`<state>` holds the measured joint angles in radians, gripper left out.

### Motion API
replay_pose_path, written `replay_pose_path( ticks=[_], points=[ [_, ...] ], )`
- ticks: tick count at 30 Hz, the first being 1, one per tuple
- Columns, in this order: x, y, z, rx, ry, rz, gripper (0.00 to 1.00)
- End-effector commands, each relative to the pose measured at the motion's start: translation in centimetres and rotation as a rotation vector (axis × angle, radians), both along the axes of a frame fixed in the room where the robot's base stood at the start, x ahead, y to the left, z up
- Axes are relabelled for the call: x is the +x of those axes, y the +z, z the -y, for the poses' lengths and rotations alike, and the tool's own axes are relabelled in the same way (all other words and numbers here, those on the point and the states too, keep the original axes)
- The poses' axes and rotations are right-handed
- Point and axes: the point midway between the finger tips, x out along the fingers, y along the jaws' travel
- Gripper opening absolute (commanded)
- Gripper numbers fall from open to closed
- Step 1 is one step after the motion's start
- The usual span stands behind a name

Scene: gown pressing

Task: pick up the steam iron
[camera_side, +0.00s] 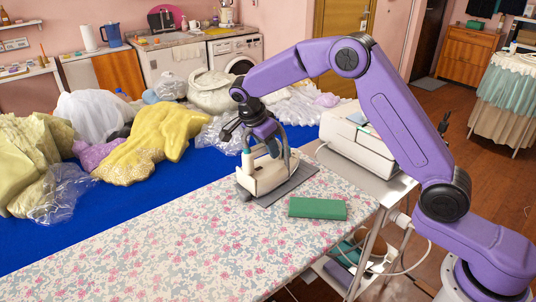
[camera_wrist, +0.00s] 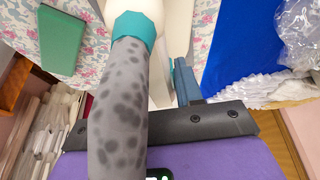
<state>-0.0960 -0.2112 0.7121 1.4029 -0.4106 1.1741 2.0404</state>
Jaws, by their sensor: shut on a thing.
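The steam iron (camera_side: 262,177) is cream-white with a teal part at its top, and sits on or very close over a grey rest pad (camera_side: 297,186) on the floral ironing board (camera_side: 190,235). I cannot tell whether there is a gap under it. My gripper (camera_side: 264,139) is over the iron from above, shut on its upper handle part. In the wrist view a grey spotted hose with a teal collar (camera_wrist: 134,26) crosses in front and hides most of the grip. One blue finger (camera_wrist: 186,82) shows beside the iron's white body (camera_wrist: 178,28).
A green block (camera_side: 318,208) lies on the board right of the iron. A white machine (camera_side: 360,138) stands behind on the right. Yellow cloth (camera_side: 150,150) and clear plastic bags (camera_side: 62,192) are heaped on the blue surface (camera_side: 105,219) at left. The board's front left is clear.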

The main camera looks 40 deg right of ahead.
Motion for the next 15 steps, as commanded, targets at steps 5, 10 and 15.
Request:
replay_pose_path(
  ticks=[5, 10, 15],
  points=[
    [0.1, 2.7, -0.1, 0.002, -0.001, 0.009, 0.00],
    [-2.1, 5.3, 0.3, 0.002, 0.000, 0.008, 0.00],
    [-4.6, 8.3, 0.6, 0.002, 0.000, 0.008, 0.00]
  ],
)
